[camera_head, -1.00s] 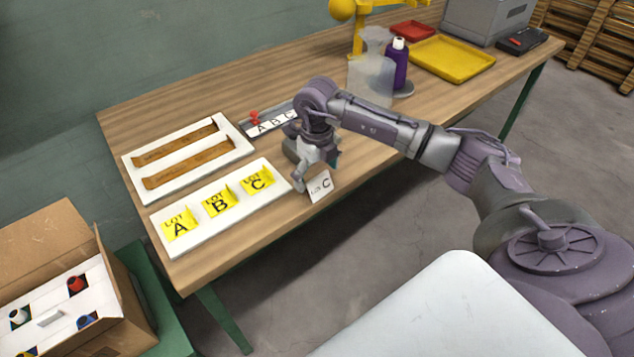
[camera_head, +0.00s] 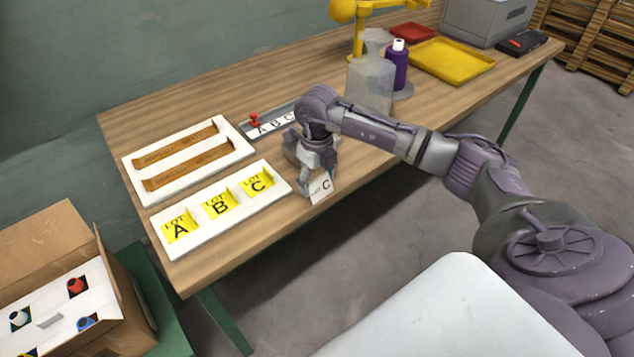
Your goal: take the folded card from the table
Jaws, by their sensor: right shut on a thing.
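The fingers hide the card's upper left part. I cannot tell whether the card still touches the table. My left gripper is not in view.
The white board (camera_head: 205,229) has yellow LOT A, B and C labels. Behind it is a white tray (camera_head: 135,164) with two brown strips. An open cardboard box (camera_head: 120,290) is at lower left.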

